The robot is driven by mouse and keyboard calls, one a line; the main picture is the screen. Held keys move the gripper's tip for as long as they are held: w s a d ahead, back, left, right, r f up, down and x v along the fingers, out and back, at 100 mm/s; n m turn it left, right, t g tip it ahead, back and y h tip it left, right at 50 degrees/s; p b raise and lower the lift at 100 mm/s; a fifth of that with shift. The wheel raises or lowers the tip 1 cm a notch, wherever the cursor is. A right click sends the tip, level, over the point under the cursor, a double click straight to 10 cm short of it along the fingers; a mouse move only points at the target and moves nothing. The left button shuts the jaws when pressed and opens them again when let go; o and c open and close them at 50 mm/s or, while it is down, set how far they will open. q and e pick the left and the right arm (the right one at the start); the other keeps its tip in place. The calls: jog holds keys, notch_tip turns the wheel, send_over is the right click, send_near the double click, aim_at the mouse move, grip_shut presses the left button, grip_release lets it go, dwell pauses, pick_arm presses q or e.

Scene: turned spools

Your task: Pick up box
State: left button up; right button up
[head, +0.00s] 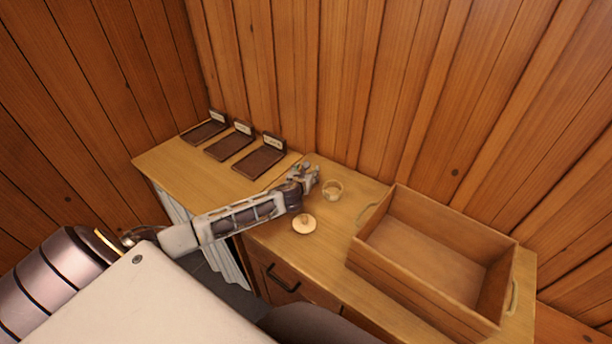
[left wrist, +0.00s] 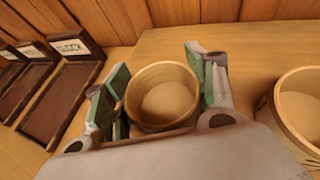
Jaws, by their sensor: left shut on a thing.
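My left gripper (head: 305,172) is over the counter near the back wall. In the left wrist view, its green-padded fingers (left wrist: 160,95) are on either side of a small round wooden box (left wrist: 163,96), open at the top, and are shut on it. In the head view this round box is mostly hidden by the gripper. A second round, open box (head: 332,189) stands just right of the gripper; it also shows at the right edge of the left wrist view (left wrist: 303,110). The right gripper is not in view.
A pale round disc with a knob (head: 304,225) lies on the counter (head: 352,207) in front of the gripper. A large open wooden crate (head: 432,210) with rope handles stands at right. Several dark trays with labels (head: 259,161) stand at left. Plank walls are close behind.

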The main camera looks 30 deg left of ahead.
pick_arm(q)
jog(key=shift+r, duration=0.65)
notch_tip(320, 180, up, 5)
jog(key=shift+f+p, duration=0.15)
jog(key=shift+p, duration=0.25)
notch_tip(320, 180, up, 4)
jog(key=shift+f, duration=0.1)
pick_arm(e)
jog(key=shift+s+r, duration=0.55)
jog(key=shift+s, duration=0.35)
